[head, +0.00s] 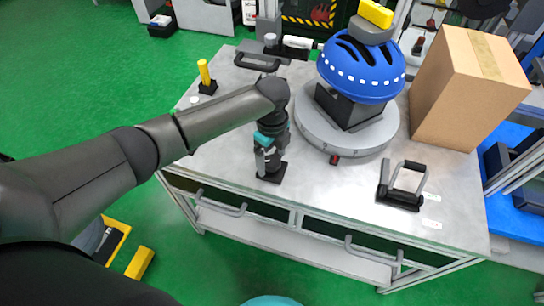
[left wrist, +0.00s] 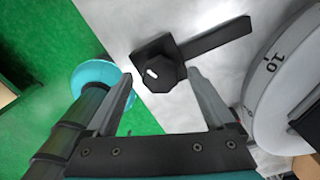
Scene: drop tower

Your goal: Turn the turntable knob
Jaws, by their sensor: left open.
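The turntable (head: 318,130) is a round, light grey disc on the metal table, with a blue helmet (head: 362,68) on a black stand on it. Its edge shows at the right in the left wrist view (left wrist: 262,95), with the number 10 and tick marks. The black knob (left wrist: 165,72) has a faceted hub and a long bar pointing toward the upper right. It partly shows below my gripper in the head view (head: 273,178). My left gripper (head: 266,164) points down over the knob, open, with its fingertips on either side of the hub. Contact cannot be told.
A cardboard box (head: 465,88) stands right of the turntable. A yellow-topped post (head: 206,76) stands at the table's left. A yellow block (head: 376,13) sits above the helmet. The front table edge is near the knob.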

